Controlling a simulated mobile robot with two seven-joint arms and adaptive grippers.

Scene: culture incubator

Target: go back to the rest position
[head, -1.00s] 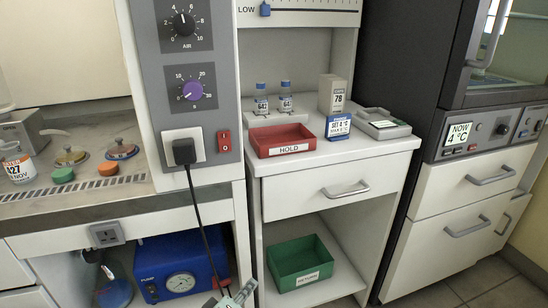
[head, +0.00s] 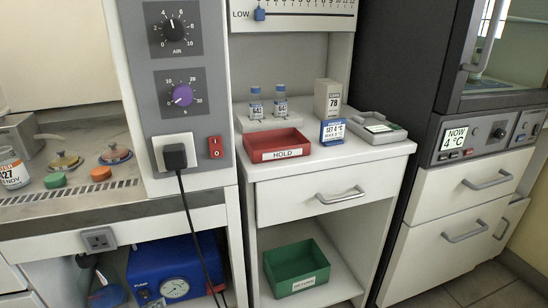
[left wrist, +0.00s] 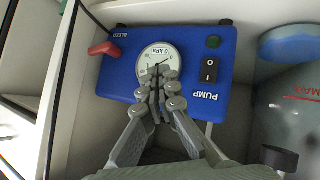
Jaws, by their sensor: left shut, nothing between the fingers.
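My left gripper (left wrist: 160,92) shows in the left wrist view. Its fingers are together with nothing between them. It is in front of the blue pump (left wrist: 225,80), over the lower part of the round gauge (left wrist: 157,57); I cannot tell how far apart they are. The pump (head: 200,263) also shows in the head view, on the low shelf at the left. I cannot make out the left gripper in the head view now. My right gripper is in neither view.
Two vials stand behind the red tray. The tall incubator (head: 425,150) stands at the right.

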